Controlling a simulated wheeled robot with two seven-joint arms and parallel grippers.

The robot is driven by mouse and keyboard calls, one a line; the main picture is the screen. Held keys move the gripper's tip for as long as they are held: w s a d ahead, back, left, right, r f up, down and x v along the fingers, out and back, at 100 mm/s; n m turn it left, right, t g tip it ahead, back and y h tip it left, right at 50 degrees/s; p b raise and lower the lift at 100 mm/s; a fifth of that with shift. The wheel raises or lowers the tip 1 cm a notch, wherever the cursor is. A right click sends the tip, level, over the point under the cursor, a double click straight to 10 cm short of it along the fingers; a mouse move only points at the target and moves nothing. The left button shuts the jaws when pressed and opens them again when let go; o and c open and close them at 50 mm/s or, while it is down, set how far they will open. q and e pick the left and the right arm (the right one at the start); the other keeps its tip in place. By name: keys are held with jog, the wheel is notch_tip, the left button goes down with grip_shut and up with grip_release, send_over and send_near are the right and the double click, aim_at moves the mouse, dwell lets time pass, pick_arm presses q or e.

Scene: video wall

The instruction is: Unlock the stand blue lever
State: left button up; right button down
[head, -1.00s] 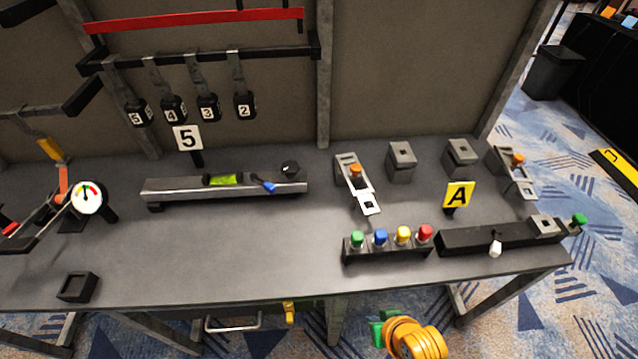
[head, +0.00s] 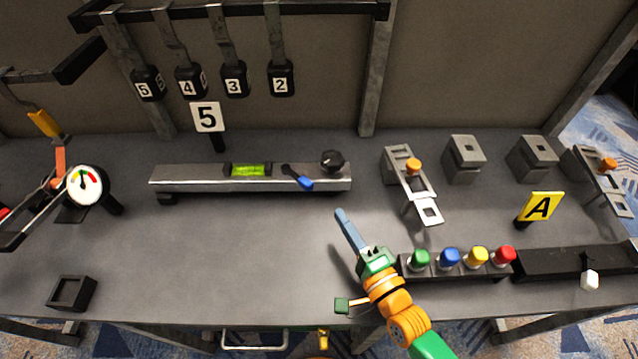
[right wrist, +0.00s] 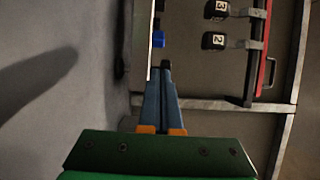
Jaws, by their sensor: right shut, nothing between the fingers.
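The stand (head: 215,182) is a long grey bar on the table, with a green level vial (head: 248,170) and a black knob (head: 332,160) on top. Its blue lever (head: 304,183) tilts down toward the front near the right end; the blue tip also shows in the right wrist view (right wrist: 158,39). My right gripper (head: 340,212) is shut and empty, its fingers pointing up and left, in front of the stand's right end and apart from the lever. In the right wrist view the shut fingers (right wrist: 165,66) point toward the stand. My left gripper is not in view.
A block of coloured buttons (head: 460,268) stands beside my right arm. A clamp (head: 412,185) with an orange knob stands right of the stand. Numbered black weights (head: 235,80) hang behind. A gauge (head: 86,184) stands at left. The table (head: 230,250) before the stand is clear.

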aim_at(296, 176)
jog(key=x, duration=1)
jog(key=shift+w+a+f+b, duration=0.15)
jog(key=shift+w+f+b, duration=0.05)
jog(key=shift+w+b, duration=0.1)
